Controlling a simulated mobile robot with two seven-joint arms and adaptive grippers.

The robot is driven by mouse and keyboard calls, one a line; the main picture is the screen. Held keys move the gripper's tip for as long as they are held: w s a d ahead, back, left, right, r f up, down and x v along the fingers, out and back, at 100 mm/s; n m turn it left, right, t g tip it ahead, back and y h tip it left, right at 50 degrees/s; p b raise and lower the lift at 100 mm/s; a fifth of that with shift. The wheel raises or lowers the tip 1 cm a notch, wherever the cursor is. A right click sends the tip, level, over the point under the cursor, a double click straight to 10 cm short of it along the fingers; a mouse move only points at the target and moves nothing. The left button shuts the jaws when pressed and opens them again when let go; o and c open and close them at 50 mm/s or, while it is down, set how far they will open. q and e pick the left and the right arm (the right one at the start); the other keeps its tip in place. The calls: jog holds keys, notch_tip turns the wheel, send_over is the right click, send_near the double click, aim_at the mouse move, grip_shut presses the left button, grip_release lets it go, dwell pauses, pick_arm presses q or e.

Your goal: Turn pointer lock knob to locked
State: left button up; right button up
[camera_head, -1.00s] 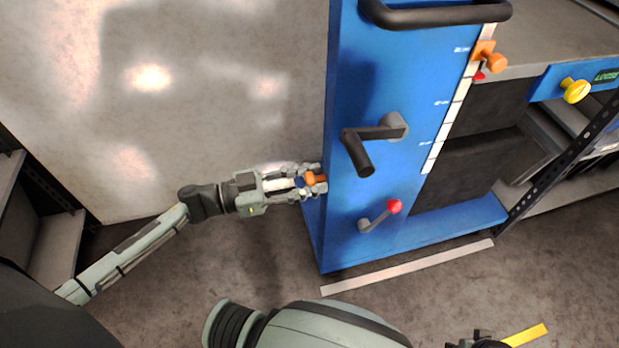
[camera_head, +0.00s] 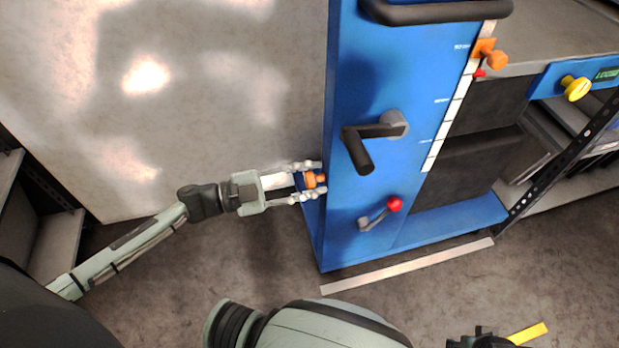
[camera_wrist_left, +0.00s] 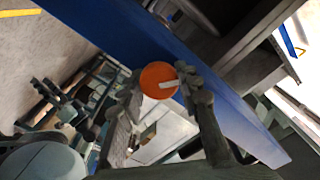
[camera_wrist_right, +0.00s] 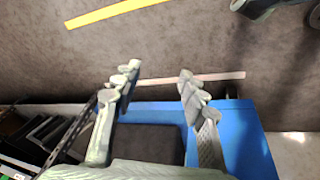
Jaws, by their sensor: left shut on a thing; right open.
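An orange knob (camera_head: 316,180) sticks out from the left side of the blue cabinet (camera_head: 400,180), low down. My left gripper (camera_head: 312,181) is shut on it, one finger on each side. In the left wrist view the knob's round orange face (camera_wrist_left: 158,78) shows between the fingertips, with a white line on it pointing toward the lower right. A second orange knob (camera_head: 496,60) sits on a pointer at the top of the white scale (camera_head: 448,120). My right gripper (camera_wrist_right: 158,80) is open and empty above the floor; only part of it shows in the head view (camera_head: 478,340).
The cabinet front carries a dark crank (camera_head: 375,140), a red-ended lever (camera_head: 394,204) and a black bar handle (camera_head: 435,14). A yellow knob (camera_head: 576,88) sits at right beside a small green-lettered display (camera_head: 607,75).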

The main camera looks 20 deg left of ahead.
pick_arm(q)
jog(key=shift+f+m, duration=0.1)
jog(key=shift+m, duration=0.9)
jog(key=shift+m+b, duration=0.35)
jog(key=shift+m, duration=0.05)
jog(key=m+b, duration=0.1)
jog(key=m, duration=0.1)
jog(key=shift+f+m, duration=0.1)
jog(key=shift+m, duration=0.3)
jog(key=shift+m+b, duration=0.5)
jog(key=shift+m, duration=0.7)
jog(key=shift+m+b, duration=0.5)
jog(key=shift+m, duration=0.8)
pick_arm(e)
jog(key=w+d+v, duration=0.1)
jog(key=v, duration=0.7)
jog(key=shift+d+r+h, duration=0.15)
jog(key=shift+r+h, duration=0.15)
jog(key=shift+r, duration=0.3)
jog(key=shift+w, duration=0.1)
pick_arm(q)
jog(key=o, duration=1.1)
